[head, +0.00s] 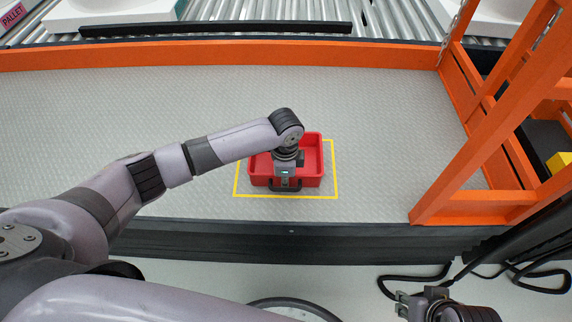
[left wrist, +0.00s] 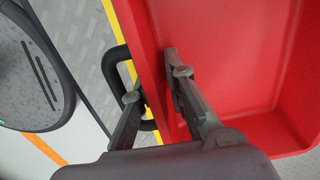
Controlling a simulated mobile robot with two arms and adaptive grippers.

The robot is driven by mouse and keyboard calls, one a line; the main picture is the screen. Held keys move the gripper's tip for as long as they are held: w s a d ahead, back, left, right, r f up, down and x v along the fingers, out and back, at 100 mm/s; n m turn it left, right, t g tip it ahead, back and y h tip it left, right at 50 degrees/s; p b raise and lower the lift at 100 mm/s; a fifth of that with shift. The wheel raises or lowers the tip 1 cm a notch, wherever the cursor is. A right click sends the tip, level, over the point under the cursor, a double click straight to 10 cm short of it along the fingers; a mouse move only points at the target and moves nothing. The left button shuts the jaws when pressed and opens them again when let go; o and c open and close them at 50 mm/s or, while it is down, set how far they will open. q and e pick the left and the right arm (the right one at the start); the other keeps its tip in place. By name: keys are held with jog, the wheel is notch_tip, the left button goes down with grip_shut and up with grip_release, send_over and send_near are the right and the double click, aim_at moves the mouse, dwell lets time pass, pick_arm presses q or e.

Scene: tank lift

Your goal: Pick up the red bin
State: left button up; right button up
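The red bin (head: 313,158) sits upright on the grey deck inside a yellow outlined rectangle. A black handle (left wrist: 113,70) sticks out from its near wall. My left gripper (head: 285,180) points down at that near wall, and my forearm hides part of the bin. In the left wrist view my left gripper (left wrist: 152,78) has its fingers apart, one inside the bin and one outside by the handle. The wall is between them; firm contact is not visible. My right gripper (head: 402,303) is low at the right, away from the bin, its fingers apart and empty.
An orange frame (head: 490,110) stands on the deck to the right of the bin. An orange rail (head: 200,53) runs along the back, with a roller conveyor (head: 285,18) behind it. The deck (head: 90,110) left of the bin is clear. Black cables lie at the lower right.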

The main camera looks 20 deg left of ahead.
pick_arm(q)
jog(key=shift+f, duration=0.1)
grip_shut()
dwell(0.8)
